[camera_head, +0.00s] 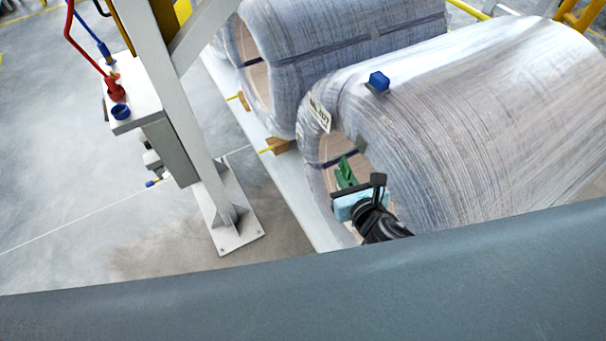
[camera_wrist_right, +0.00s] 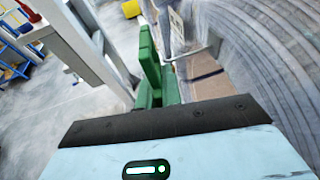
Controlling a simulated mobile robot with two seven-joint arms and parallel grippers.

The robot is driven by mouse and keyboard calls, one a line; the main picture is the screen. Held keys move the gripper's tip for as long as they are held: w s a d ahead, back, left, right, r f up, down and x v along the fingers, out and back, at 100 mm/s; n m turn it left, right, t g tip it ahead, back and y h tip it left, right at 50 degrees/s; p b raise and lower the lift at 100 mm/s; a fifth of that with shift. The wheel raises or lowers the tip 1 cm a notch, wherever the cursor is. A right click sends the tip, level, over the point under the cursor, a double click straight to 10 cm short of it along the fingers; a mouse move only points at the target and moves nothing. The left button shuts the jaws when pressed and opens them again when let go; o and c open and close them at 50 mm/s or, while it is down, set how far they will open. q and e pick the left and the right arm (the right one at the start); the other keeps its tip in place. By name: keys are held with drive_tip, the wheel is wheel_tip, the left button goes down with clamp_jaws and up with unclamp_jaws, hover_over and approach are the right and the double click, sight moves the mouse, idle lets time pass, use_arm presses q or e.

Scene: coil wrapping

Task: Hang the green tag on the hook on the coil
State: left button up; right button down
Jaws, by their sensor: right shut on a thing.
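The green tag (camera_head: 345,172) is held upright in my right gripper (camera_head: 352,188), which is shut on it in front of the near coil's open end. In the right wrist view the green tag (camera_wrist_right: 149,66) stands beyond the dark edge of my gripper, just left of the coil's end face. The near coil (camera_head: 470,110) is wrapped and lies on its side. A thin grey bent bar (camera_wrist_right: 205,50), likely the hook, shows right of the tag in the wrist view; I cannot tell whether they touch. My left gripper is not in view.
A grey post (camera_head: 190,110) with a control box (camera_head: 150,120) stands left.

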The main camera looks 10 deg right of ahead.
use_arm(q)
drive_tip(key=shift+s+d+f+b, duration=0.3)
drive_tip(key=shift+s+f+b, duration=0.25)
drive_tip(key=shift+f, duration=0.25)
use_arm(e)
drive_tip(key=w+a+f+n+y, duration=0.2)
drive_tip(key=w+a+f+y, duration=0.1)
drive_tip(key=w+a+f, duration=0.4)
drive_tip(key=shift+a+f+g, duration=0.3)
drive_tip(key=shift+a+f, duration=0.3)
drive_tip(key=shift+d, duration=0.1)
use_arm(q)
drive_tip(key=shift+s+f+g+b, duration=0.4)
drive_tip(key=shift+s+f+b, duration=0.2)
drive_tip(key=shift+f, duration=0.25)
use_arm(e)
drive_tip(key=w+d+f, duration=0.1)
drive_tip(key=w+d, duration=0.2)
drive_tip(key=d, duration=0.6)
drive_tip(key=shift+f, duration=0.3)
drive_tip(key=shift+w+d, duration=0.1)
drive_tip(key=shift+w, duration=0.05)
drive_tip(key=c, duration=1.5)
unclamp_jaws()
